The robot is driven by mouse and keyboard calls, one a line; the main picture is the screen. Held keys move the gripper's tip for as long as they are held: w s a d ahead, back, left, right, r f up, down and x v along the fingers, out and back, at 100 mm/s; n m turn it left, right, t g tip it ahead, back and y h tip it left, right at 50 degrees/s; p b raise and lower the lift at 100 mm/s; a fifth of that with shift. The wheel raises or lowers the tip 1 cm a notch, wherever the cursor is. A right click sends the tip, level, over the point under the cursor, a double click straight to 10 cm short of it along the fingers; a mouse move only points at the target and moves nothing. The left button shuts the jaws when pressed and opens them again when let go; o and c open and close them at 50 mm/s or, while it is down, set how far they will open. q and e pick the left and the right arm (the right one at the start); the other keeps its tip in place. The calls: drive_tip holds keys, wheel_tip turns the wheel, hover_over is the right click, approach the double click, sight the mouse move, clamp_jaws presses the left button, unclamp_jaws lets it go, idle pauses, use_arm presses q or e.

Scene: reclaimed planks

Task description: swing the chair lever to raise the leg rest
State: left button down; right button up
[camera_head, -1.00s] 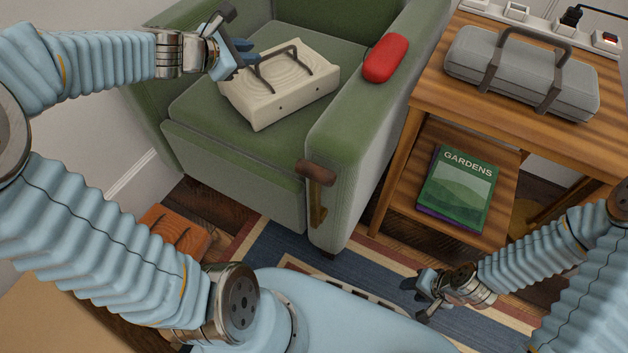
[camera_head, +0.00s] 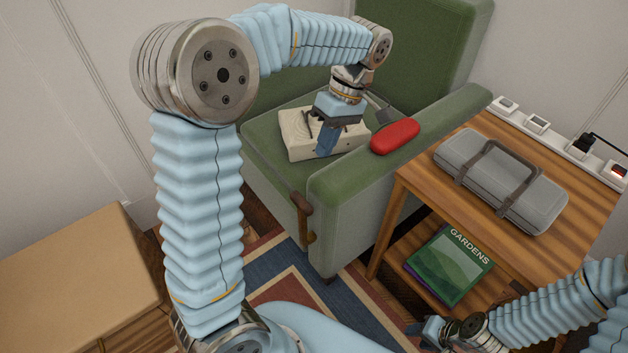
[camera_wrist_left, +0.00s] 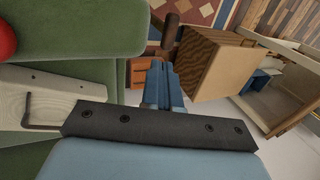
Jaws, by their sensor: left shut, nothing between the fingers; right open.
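The green armchair (camera_head: 380,145) stands at the back, with its seat front upright. The lever also shows at the top of the left wrist view (camera_wrist_left: 169,30), beyond the fingers. My left gripper (camera_head: 326,150) is shut and empty, fingers pointing down over the seat and near armrest, above and to the right of the lever, apart from it. In the left wrist view its fingers (camera_wrist_left: 161,85) are together. My right gripper (camera_head: 428,333) is open at the bottom right, far from the lever.
A red rounded object (camera_head: 395,136) rests on the armrest. A wooden side table (camera_head: 405,180) at right holds a grey case (camera_head: 520,192) and, below, a green book (camera_head: 450,265). A tan cabinet (camera_head: 75,265) stands left.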

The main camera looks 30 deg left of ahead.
use_arm(q)
drive_tip(key=shift+f, duration=0.1)
drive_tip(key=x, duration=1)
drive_tip(key=shift+b, duration=0.3)
